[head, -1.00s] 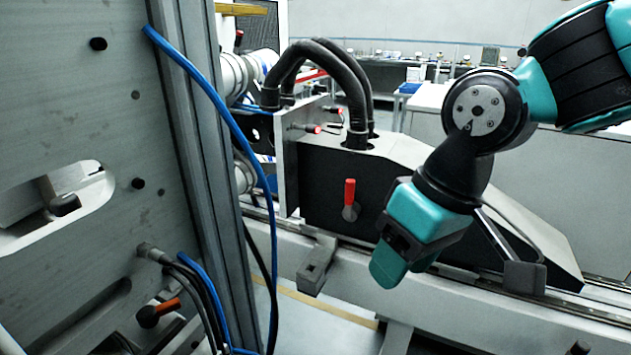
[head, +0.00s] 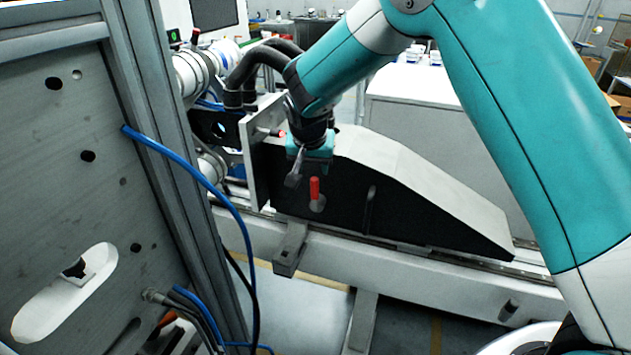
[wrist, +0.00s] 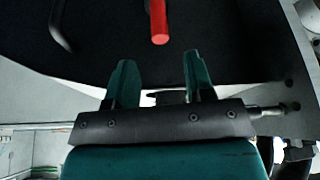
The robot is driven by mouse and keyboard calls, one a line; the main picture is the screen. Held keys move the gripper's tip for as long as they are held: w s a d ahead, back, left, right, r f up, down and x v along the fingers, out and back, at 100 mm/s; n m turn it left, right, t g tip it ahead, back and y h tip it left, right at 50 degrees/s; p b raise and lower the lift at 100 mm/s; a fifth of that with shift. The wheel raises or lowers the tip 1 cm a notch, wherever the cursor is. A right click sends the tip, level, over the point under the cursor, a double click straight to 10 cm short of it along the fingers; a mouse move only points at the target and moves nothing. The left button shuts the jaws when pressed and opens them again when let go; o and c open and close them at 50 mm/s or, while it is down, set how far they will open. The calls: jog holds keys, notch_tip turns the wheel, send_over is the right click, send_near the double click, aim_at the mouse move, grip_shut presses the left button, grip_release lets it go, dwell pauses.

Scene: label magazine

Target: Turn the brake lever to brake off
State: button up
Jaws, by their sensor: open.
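The brake lever (head: 314,188) is a short red handle on a grey round hub, on the dark side face of the wedge-shaped machine carriage (head: 350,200). The handle points up. My gripper (head: 298,174) is just above and left of the handle in the head view, pointing down. In the wrist view, the red handle (wrist: 159,22) enters from the top edge, and its end lies beyond the two teal fingers. My gripper (wrist: 160,72) is open there with nothing between the fingers. The hub is out of the wrist view, and I see no brake markings.
A grey panel (head: 60,150) with a slot stands close on the left, with a blue hose (head: 190,162) hanging from it. A dark bar handle (head: 370,196) sits right of the lever. A rail (head: 420,270) runs below.

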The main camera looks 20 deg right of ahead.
aim_at(315, 186)
jog(key=p+x, duration=0.2)
jog(key=x, duration=0.8)
jog(key=shift+s, duration=0.1)
jog(key=shift+c, duration=0.5)
grip_shut()
